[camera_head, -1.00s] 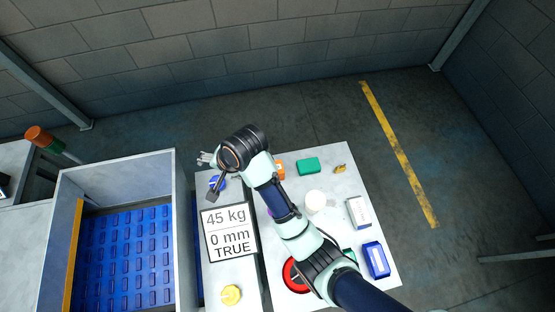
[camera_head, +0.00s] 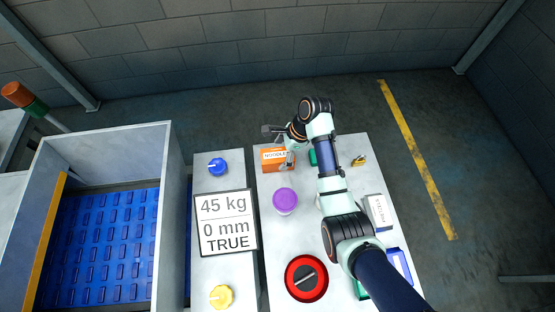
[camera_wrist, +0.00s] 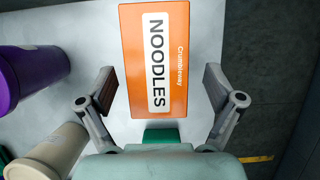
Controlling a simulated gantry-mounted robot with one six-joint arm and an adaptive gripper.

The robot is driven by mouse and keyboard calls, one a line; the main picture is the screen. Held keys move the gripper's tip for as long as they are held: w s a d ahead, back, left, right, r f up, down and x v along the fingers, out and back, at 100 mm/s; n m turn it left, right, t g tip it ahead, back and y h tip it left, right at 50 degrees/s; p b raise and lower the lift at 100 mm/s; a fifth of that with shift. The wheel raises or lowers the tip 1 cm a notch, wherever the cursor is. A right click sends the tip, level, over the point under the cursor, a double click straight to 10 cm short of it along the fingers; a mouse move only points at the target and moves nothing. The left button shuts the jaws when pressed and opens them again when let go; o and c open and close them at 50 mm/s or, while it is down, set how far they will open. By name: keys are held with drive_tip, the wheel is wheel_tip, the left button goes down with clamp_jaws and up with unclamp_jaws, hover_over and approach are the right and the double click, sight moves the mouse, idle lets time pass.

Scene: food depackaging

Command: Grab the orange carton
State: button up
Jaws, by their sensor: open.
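The orange carton (camera_head: 272,160), labelled NOODLES, lies on the white table at its far left corner. In the wrist view the carton (camera_wrist: 178,98) is in the upper middle, in line with the gap between my fingers. My gripper (camera_wrist: 162,92) is open and empty, with one finger to each side of the carton. No contact shows; how far the fingertips are above the table is hard to tell. In the head view my gripper (camera_head: 289,162) is at the carton's right end.
A purple-lidded container (camera_head: 285,200) stands in front of the carton. It also shows in the wrist view (camera_wrist: 32,75), near a cream cup (camera_wrist: 50,152). A green object (camera_head: 312,157) is close on the right, partly behind my arm.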

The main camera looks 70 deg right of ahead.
sight(277, 159)
drive_tip(key=x, duration=0.3)
drive_tip(key=shift+a+f+b, duration=0.15)
drive_tip(key=shift+b, duration=0.2)
drive_tip(key=c, duration=1.3)
wheel_tip(277, 159, up, 20)
drive_tip(key=p, duration=1.1)
drive_tip(key=shift+p, duration=0.35)
